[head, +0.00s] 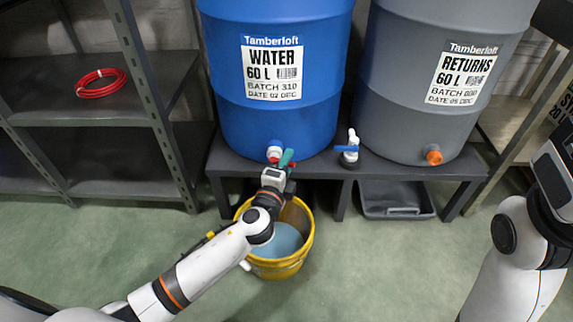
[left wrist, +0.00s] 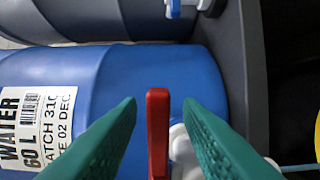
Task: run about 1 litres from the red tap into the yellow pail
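The red tap (head: 274,153) sits low on the front of the blue WATER drum (head: 276,118). My left gripper (head: 287,158) is at it, partly hiding it in the head view. In the left wrist view the teal fingers (left wrist: 160,103) stand open around the red tap handle (left wrist: 158,130), with a gap on each side. A thin pale-blue line (left wrist: 298,167) like a water stream runs from the white spout side toward the pail. The yellow pail (head: 311,236) stands on the floor below, holding pale-blue water (head: 283,243); my arm hides part of it. My right gripper is out of view.
Both drums stand on a dark bench (head: 215,157). The grey RETURNS drum (head: 418,128) has an orange outlet. A blue-handled white tap (head: 350,149) is between them. A black tray (head: 397,212) lies below. A red hose coil (head: 101,83) is on the left shelf.

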